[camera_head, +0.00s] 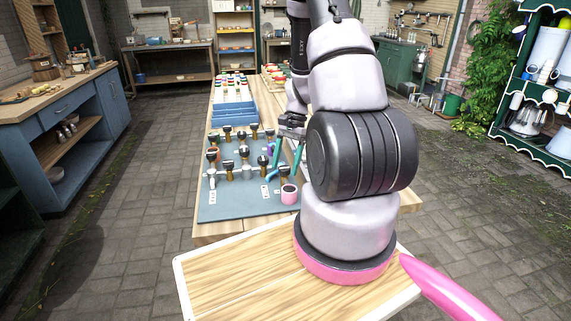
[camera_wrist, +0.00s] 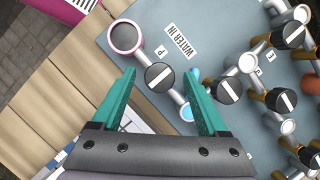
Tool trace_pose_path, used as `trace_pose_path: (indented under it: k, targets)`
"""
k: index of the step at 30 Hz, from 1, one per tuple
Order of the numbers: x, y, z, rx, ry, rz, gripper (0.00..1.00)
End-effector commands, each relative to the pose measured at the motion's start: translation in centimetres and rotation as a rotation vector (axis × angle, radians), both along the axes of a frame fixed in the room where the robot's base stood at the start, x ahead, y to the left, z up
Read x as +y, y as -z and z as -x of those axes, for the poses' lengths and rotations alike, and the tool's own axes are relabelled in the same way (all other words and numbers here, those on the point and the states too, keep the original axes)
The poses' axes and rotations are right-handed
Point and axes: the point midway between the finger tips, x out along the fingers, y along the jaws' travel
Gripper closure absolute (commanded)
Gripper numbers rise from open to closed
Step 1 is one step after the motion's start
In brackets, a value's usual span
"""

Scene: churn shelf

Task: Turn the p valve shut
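The p valve (camera_wrist: 159,77) is a round black knob with a white stripe, beside the "P" label and the "WATER IN" label (camera_wrist: 182,41) in the wrist view. Its stripe appears to slant up to the right, across the pipe line. In the head view the valve (camera_head: 285,172) is small, just behind a pink-rimmed cup (camera_head: 289,195). My gripper (camera_wrist: 160,73) has two teal fingers spread apart, one on each side of the knob in the picture. No contact is visible, and the height gap cannot be judged. In the head view my gripper (camera_head: 286,160) is over the board's right side.
Other black-topped valves (camera_wrist: 229,90) and white pipe joints stand close to the right of the fingers in the wrist view. The grey-blue board (camera_head: 232,207) lies on a wooden table. Blue trays (camera_head: 232,113) stand behind it. The board's front left is clear.

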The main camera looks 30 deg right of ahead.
Motion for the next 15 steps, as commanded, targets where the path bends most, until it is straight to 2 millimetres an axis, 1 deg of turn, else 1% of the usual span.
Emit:
trace_pose_path:
  k: [5, 8, 15]
  targets:
    - [-0.2, -0.4, -0.1, -0.002, -0.001, 0.000, 0.23]
    - [-0.6, -1.6, -0.4, -0.003, 0.000, 0.002, 0.23]
    - [-2.2, -6.1, -1.3, -0.005, -0.001, 0.002, 0.23]
